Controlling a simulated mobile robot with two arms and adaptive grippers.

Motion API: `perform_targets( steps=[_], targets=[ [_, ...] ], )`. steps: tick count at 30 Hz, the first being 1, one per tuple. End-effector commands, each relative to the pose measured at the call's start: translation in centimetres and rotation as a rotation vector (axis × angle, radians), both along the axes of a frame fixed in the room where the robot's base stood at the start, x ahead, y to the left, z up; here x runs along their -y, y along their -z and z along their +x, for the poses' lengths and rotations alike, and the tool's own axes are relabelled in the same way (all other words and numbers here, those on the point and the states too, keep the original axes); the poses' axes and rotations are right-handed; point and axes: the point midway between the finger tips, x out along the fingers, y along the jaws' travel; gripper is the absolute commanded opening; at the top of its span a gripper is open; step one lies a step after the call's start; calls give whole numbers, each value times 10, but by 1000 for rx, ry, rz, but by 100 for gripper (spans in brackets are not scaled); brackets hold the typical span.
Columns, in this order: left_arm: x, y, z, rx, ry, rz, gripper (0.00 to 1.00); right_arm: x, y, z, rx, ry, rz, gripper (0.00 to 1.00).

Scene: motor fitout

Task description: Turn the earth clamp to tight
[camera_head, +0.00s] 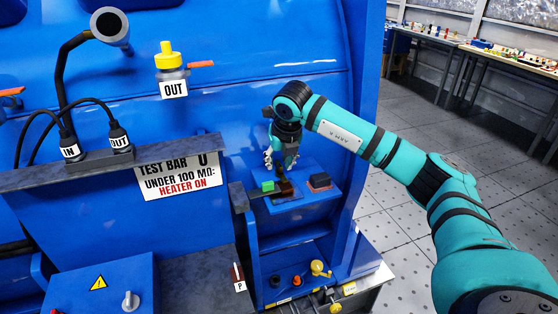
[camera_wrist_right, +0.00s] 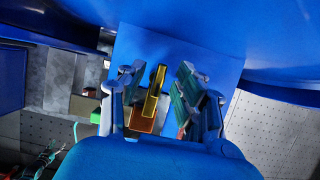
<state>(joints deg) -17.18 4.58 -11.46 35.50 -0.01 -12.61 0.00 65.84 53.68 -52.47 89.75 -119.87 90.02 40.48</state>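A brass-yellow lever on an orange-brown block, which looks like the earth clamp (camera_wrist_right: 152,102), stands between the fingers of my right gripper (camera_wrist_right: 162,78) in the right wrist view. The fingers are apart, with a clear gap on the lever's right side and a narrower one on its left. In the head view my right gripper (camera_head: 279,160) points down just above a small brown block (camera_head: 285,188) on the blue shelf (camera_head: 318,200). The gripper partly hides the clamp there. My left gripper is not in view.
A green block (camera_head: 267,186) sits just left of the brown one, and a dark block with a reddish top (camera_head: 320,181) sits to the right. A blue wall rises close behind. Below are a yellow knob (camera_head: 318,268) and cables. Open floor lies right.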

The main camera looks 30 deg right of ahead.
Motion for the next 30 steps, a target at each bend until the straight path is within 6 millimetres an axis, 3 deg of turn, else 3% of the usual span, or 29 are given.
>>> perform_targets(
  steps=[8,21,30],
  targets=[
    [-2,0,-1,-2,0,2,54,0,-5,-2,-1,-1,0,34],
    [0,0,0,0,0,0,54,-8,-84,-33,4,0,0,34],
    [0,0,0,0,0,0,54,-11,-110,-44,0,0,0,34]
  ],
)
